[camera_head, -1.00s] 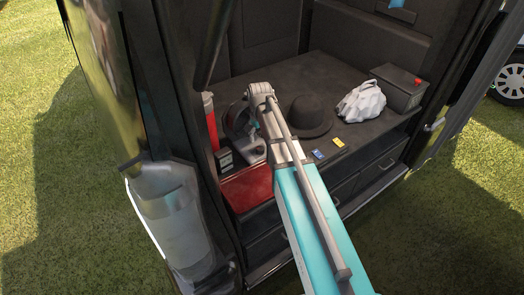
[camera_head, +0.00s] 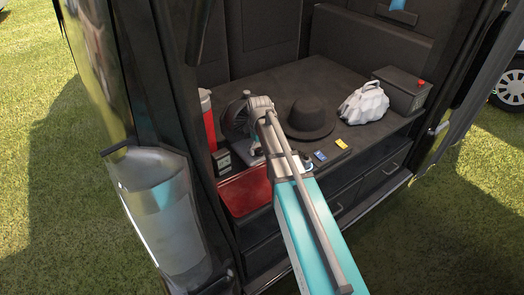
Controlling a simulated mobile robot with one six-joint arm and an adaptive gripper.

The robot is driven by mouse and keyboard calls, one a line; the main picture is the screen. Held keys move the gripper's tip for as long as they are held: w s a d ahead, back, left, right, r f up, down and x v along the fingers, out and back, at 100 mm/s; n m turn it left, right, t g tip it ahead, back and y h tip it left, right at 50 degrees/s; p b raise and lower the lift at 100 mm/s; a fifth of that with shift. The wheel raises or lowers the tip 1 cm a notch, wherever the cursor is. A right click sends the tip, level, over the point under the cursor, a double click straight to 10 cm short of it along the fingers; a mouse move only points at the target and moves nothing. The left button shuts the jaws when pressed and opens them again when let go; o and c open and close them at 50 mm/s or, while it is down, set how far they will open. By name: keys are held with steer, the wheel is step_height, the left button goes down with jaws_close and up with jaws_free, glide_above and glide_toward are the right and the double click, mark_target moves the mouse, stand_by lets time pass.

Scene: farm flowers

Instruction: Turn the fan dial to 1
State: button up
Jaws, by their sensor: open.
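The dark round fan (camera_head: 235,119) stands on the bed of the van, near its left side, with a grey base (camera_head: 243,150) below the cage. Its dial and the number it points to are too small or hidden to read. My arm reaches in from the lower right, and its end is just right of the fan's cage, above the base. My gripper (camera_head: 254,142) is mostly hidden by my own wrist; it is open, and no object shows in it. I cannot tell whether it touches the fan or dial.
A red tray (camera_head: 243,192) lies in front of the fan, and a red-and-white container (camera_head: 207,120) stands to its left. A black hat (camera_head: 311,112), small blue card (camera_head: 320,155) and yellow card (camera_head: 341,144), white bag (camera_head: 363,104) and dark box (camera_head: 402,92) are to the right.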

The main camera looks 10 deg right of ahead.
stand_by(0.3)
steer(key=c, duration=1.1)
steer(key=shift+d, duration=0.2)
jaws_close()
steer(key=shift+a, duration=0.1)
